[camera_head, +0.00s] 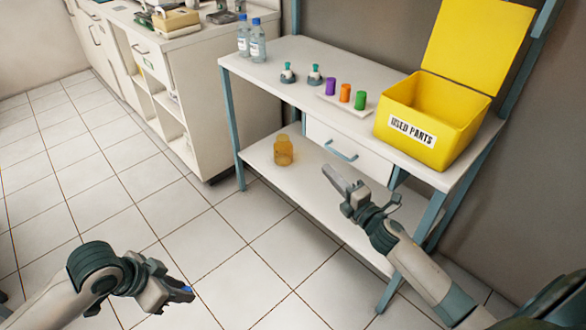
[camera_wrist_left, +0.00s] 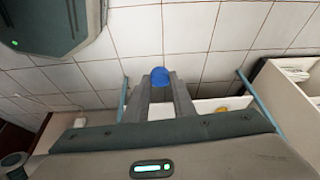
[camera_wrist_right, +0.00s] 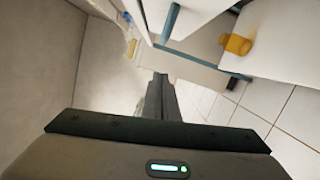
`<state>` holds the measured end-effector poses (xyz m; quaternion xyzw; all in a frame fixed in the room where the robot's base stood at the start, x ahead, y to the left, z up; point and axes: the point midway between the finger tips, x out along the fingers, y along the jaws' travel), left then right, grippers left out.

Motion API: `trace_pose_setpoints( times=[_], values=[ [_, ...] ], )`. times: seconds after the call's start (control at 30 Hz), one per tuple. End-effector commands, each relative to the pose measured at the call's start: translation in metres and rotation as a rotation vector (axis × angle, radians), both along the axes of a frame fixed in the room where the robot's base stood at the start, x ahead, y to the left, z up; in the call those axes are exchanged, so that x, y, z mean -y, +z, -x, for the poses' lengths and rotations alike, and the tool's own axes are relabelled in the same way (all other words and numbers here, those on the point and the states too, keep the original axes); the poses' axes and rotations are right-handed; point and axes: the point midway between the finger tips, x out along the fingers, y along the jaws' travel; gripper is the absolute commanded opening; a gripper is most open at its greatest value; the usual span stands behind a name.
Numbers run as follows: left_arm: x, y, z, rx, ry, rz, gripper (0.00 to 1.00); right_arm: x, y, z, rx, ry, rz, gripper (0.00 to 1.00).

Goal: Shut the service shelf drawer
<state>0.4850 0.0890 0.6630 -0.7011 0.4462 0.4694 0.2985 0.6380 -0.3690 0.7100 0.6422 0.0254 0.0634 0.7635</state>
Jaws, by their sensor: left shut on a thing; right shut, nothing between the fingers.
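The service shelf drawer (camera_head: 365,157) has a white front with a blue bar handle (camera_head: 341,149), under the right part of the white table top. Its front lies close below the table edge; I cannot tell whether a small gap is left. My right gripper (camera_head: 331,173) is shut and empty, its tips appearing just below the handle in the head view; contact cannot be told. Its shut fingers also show in the right wrist view (camera_wrist_right: 160,82). My left gripper (camera_head: 180,291) is shut on a small blue object (camera_wrist_left: 160,77), low over the floor, away from the shelf.
An amber jar (camera_head: 283,150) stands on the lower shelf (camera_head: 310,180). A white cabinet (camera_head: 185,85) stands left. The tiled floor is clear.

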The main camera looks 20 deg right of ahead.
Motion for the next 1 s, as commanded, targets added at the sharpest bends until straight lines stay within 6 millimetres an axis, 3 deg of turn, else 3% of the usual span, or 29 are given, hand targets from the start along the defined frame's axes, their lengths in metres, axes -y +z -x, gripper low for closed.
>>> trace_pose_setpoints(
  times=[0.5,1.0],
  values=[
    [0.0,-0.005,0.0,0.0,0.0,0.0,0.03,0.007,-0.004,0.065,-0.001,0.001,-0.001,0.0],
    [0.0,-0.006,0.0,0.0,0.0,0.0,0.03,0.009,-0.003,0.074,0.0,0.0,0.0,0.0]
  ],
)
